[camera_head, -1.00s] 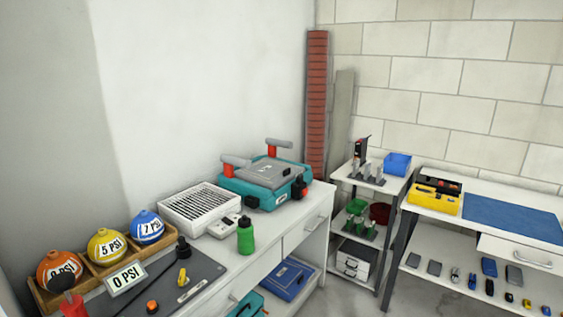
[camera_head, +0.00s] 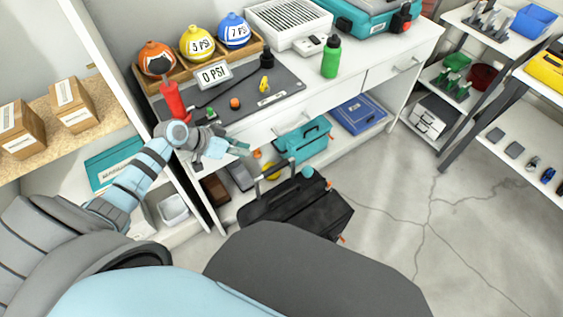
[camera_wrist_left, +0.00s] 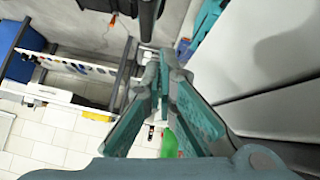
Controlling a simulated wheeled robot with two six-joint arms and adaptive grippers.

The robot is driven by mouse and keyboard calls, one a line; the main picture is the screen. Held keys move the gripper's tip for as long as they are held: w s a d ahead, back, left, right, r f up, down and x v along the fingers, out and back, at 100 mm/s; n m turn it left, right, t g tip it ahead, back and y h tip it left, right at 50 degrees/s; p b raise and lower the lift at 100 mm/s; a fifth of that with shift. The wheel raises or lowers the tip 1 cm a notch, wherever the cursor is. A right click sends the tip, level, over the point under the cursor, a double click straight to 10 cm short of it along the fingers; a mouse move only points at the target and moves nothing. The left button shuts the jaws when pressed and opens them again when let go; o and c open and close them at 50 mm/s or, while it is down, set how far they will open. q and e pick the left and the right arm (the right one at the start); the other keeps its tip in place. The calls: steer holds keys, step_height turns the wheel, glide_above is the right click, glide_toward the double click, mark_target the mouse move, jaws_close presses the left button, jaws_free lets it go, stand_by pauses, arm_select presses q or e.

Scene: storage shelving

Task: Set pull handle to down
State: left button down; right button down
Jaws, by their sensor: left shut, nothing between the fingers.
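A black wheeled case (camera_head: 298,208) with orange accents stands on the floor before the workbench. A thin grey upright, seemingly its pull handle (camera_head: 257,184), rises at its left end near my gripper. My left gripper (camera_head: 243,149) is above and just left of the case, beside the workbench front. Its fingertips come together with nothing between them in the left wrist view (camera_wrist_left: 160,65). A dark bar (camera_wrist_left: 148,18) lies beyond the tips there, probably part of the case or handle. I cannot tell whether the fingers touch the handle. My right gripper is not in view.
The white workbench (camera_head: 345,75) holds pressure bulbs and a green bottle (camera_head: 331,57). Its lower shelf has a teal case (camera_head: 303,139) and a blue case (camera_head: 361,112). Shelving with cardboard boxes (camera_head: 73,104) stands left. The concrete floor (camera_head: 430,220) is clear on the right.

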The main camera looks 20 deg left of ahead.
arm_select(q)
step_height(320, 180, up, 3)
steer(key=d+m, duration=0.1)
steer(key=h+b, duration=0.1)
steer(key=b, duration=0.3)
glide_toward(284, 162)
steer(key=w+d, duration=0.1)
steer(key=w, duration=0.1)
steer(key=shift+w+d+r, duration=0.2)
steer(key=shift+w+d, duration=0.2)
step_height(284, 162, down, 3)
steer(key=shift+s+d+r, duration=0.15)
steer(key=shift+s+r, duration=0.05)
steer(key=shift+d+f, duration=0.1)
steer(key=shift+f, duration=0.35)
steer(key=shift+f+b, duration=0.1)
steer(key=shift+b, duration=0.25)
